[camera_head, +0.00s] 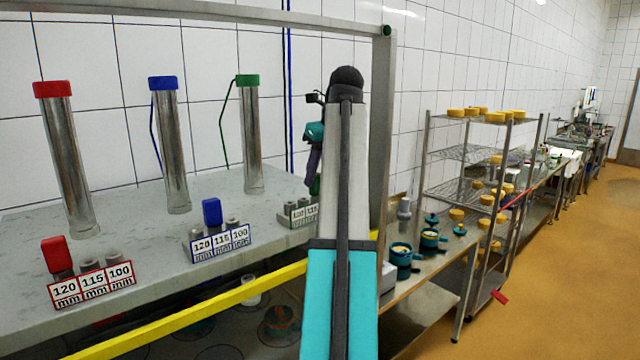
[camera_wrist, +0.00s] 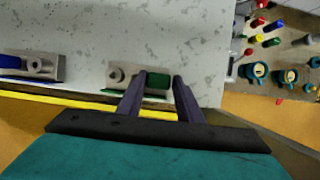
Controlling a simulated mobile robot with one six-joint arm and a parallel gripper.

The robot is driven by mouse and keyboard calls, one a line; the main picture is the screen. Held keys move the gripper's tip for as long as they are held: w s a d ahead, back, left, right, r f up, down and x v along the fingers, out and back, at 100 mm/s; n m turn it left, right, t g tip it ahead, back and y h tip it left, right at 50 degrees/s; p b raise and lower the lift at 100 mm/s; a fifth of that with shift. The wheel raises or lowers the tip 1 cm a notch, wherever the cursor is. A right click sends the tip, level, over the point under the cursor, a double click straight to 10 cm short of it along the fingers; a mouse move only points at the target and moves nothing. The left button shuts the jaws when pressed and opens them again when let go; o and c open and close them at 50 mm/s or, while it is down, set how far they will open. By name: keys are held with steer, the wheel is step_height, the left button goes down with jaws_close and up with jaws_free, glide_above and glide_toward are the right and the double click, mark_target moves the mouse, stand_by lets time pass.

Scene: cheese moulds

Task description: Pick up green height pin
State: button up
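The green height pin (camera_head: 315,186) stands in the rightmost holder (camera_head: 301,213) on the grey shelf, mostly hidden behind my arm. In the wrist view the green pin (camera_wrist: 158,81) shows between the two fingers of my gripper (camera_wrist: 161,77), beside a grey socket (camera_wrist: 117,75). The fingers are apart, one on each side of the pin as seen from the wrist. I cannot tell whether either touches it. In the head view my gripper (camera_head: 313,165) comes down over the holder from above.
A blue pin (camera_head: 212,211) and a red pin (camera_head: 56,253) stand in labelled holders to the left. Tall metal tubes with red (camera_head: 53,89), blue (camera_head: 163,83) and green (camera_head: 247,80) caps stand behind. A yellow rail (camera_head: 200,315) runs along the shelf front.

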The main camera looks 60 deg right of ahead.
mark_target(314, 187)
steer(key=shift+p+x, duration=1.25)
steer(key=shift+x, duration=1.1)
steer(key=shift+c, duration=0.2)
steer(key=c, duration=0.7)
